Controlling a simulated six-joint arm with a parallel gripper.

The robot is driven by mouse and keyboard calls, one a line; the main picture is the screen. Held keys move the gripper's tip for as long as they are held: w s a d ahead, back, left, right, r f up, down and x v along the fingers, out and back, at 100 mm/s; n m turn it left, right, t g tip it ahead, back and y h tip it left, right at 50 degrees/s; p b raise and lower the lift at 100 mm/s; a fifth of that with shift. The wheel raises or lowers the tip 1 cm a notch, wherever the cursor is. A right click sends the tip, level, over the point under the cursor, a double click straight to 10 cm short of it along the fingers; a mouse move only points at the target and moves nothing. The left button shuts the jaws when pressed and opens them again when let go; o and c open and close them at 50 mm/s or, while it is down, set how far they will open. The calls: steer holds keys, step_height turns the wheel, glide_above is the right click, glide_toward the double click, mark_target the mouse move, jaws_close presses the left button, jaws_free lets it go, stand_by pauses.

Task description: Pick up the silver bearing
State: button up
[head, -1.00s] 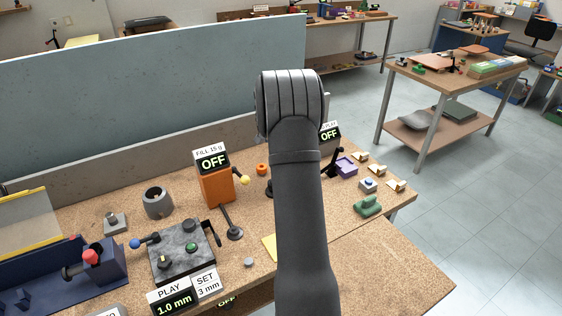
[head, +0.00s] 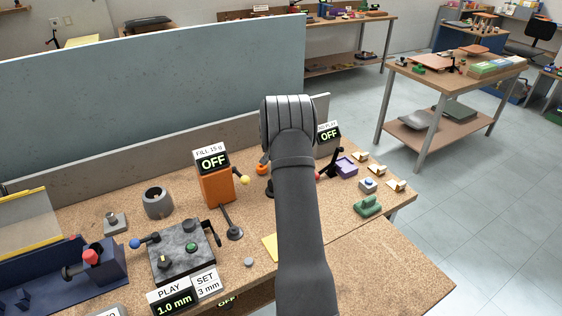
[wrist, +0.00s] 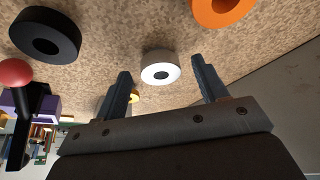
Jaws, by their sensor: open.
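The silver bearing (wrist: 150,68) is a pale, bright ring with a dark hole, lying on the speckled bench top in the wrist view. My gripper (wrist: 161,72) is open, with one finger to each side of the bearing in that picture. The bearing appears just beyond the fingertips, and I see no contact. In the head view my arm hides the bearing and the fingers.
A black ring (wrist: 45,36) and an orange ring (wrist: 222,8) lie near the bearing; the orange one also shows in the head view (head: 261,169). A red-knobbed lever (wrist: 15,73) stands at left. An orange OFF box (head: 216,187) stands left of my arm.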

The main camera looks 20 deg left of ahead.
steer(key=c, duration=1.1)
steer(key=shift+c, duration=0.2)
steer(key=shift+r, duration=0.1)
